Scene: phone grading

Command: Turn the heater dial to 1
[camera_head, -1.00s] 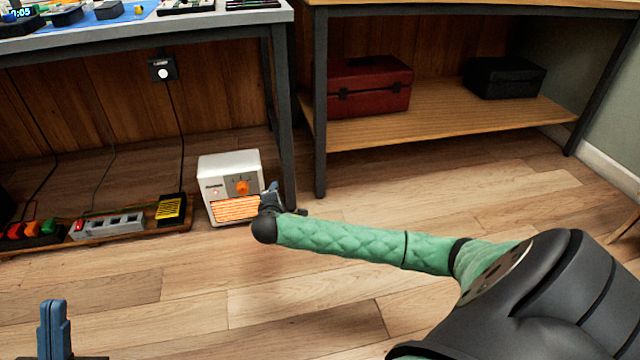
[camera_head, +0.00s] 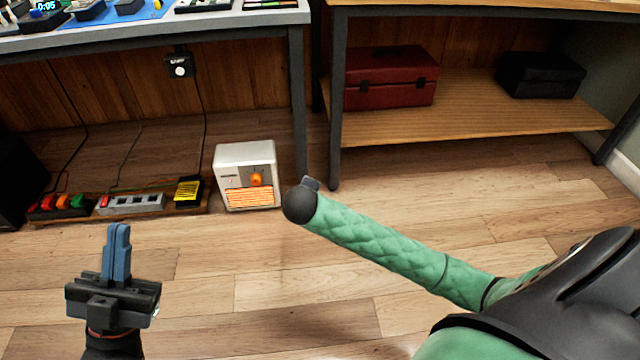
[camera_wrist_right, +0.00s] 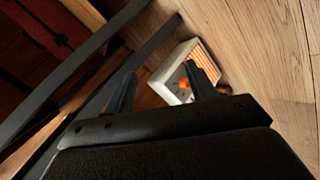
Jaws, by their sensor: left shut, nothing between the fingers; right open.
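The white heater (camera_head: 246,158) stands on the floor under the left bench, beside a table leg. Its orange dial (camera_head: 257,179) is on the front panel above a glowing orange grille (camera_head: 250,198). The dial's numbers are too small to read. My left gripper (camera_head: 117,240) is shut and empty, pointing up at the lower left, apart from the heater. My right arm reaches in from the right; its gripper is mostly hidden in the head view. In the right wrist view my right gripper (camera_wrist_right: 160,90) is open, with the heater (camera_wrist_right: 178,65) beyond and between its fingers.
A power strip (camera_head: 135,203), colored switches (camera_head: 62,203) and a yellow box (camera_head: 188,192) sit on a low board left of the heater. Dark table legs (camera_head: 335,130) stand to its right. A red toolbox (camera_head: 390,90) and a black case (camera_head: 540,75) lie on the shelf. The floor in front is clear.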

